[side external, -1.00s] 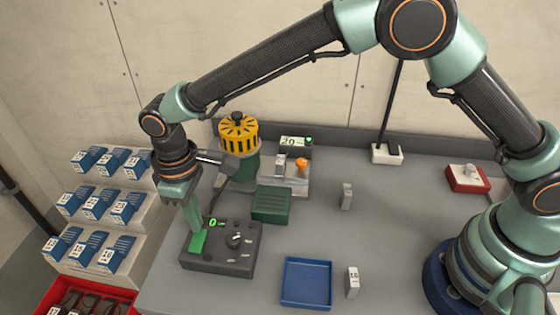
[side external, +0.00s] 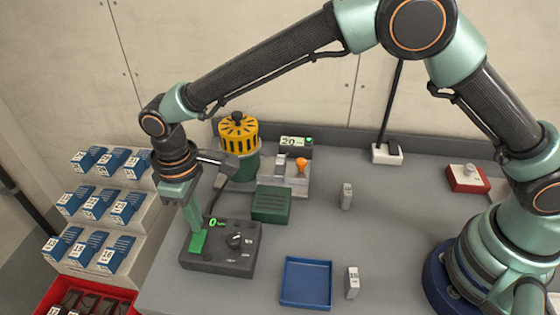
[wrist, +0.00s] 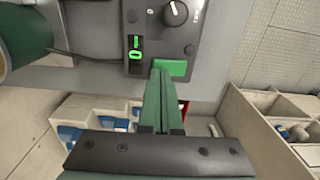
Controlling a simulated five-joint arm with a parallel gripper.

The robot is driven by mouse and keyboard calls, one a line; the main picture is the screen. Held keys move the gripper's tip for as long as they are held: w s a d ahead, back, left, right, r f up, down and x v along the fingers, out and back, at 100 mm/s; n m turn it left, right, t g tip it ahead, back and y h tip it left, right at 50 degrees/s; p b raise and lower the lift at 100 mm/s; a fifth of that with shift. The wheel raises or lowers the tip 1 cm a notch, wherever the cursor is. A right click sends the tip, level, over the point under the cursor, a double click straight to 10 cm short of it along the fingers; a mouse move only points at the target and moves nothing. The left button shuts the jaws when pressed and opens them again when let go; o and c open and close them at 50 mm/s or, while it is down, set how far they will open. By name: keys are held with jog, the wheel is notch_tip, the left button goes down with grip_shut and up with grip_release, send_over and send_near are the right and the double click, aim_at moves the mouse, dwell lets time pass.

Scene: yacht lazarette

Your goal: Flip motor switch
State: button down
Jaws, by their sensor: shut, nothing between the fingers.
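A dark control box (side external: 225,262) sits at the table's left front. It carries a bright green switch plate (side external: 198,242), a round black knob (side external: 235,240) and a lit green display (side external: 216,222) reading 0. The wrist view shows the green switch plate (wrist: 172,68), the knob (wrist: 175,14) and the display (wrist: 135,50) from above. My gripper (side external: 196,230) points down at the plate from above, fingers together and empty. In the wrist view my fingertips (wrist: 160,72) overlap the plate's left part; I cannot tell whether they touch it.
A yellow-topped green cylinder (side external: 238,135) stands behind the box. A ribbed green block (side external: 271,205) lies just right of it, and a blue tray (side external: 306,282) is in front. Tiered blue boxes (side external: 100,205) and a red bin (side external: 85,298) stand left.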

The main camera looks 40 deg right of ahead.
jog(key=shift+f, duration=0.95)
dwell(0.7)
jog(key=shift+r, duration=3.55)
